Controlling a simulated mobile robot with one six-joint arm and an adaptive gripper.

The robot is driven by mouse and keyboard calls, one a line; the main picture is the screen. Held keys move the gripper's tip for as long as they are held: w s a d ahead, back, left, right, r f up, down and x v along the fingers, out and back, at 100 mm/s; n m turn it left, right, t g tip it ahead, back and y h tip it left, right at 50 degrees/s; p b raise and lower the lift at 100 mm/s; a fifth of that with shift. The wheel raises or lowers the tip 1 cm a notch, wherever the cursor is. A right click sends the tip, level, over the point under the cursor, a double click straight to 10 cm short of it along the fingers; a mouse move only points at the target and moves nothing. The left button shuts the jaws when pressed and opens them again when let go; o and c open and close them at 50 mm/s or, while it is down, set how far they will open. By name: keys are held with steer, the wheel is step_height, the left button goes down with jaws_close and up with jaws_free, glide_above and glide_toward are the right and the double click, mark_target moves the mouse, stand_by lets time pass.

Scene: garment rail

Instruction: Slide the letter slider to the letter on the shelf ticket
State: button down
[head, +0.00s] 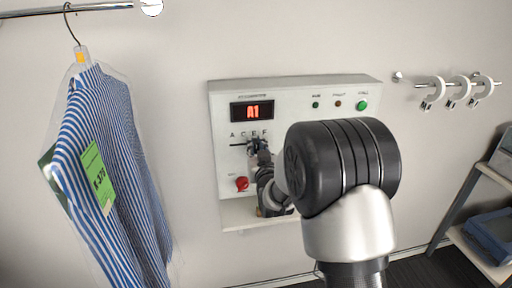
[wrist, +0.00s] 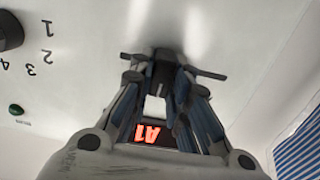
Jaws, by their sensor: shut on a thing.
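The panel (head: 295,95) on the wall has a lit display (head: 252,111) reading A1, which shows upside down in the wrist view (wrist: 152,134). Under it is a row of letters (head: 248,134), partly hidden, beginning with A, above a dark horizontal slot (head: 237,145). My gripper (head: 257,147) is at the slot, below the letters; in the wrist view (wrist: 162,68) its fingers are shut on the slider knob, which they mostly hide. A green ticket (head: 98,177) hangs on the bagged striped shirt (head: 125,165); its print is too small to read surely.
A red button (head: 242,184) is at the panel's lower left. A green button (head: 361,105) is at its upper right. A dark dial (wrist: 8,30) with numbers shows in the wrist view. White rings (head: 460,90) hang on a right-hand rail; a blue bin (head: 490,232) sits low right.

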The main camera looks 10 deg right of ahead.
steer(key=a+b, duration=0.3)
steer(key=a, duration=0.4)
steer(key=shift+a, duration=0.25)
steer(key=shift+d, duration=0.1)
steer(key=c, duration=1.5)
jaws_free()
steer(key=shift+a, duration=0.2)
steer(key=shift+s+d, duration=0.1)
glide_toward(231, 143)
steer(key=s, duration=0.5)
steer(key=shift+s, duration=0.2)
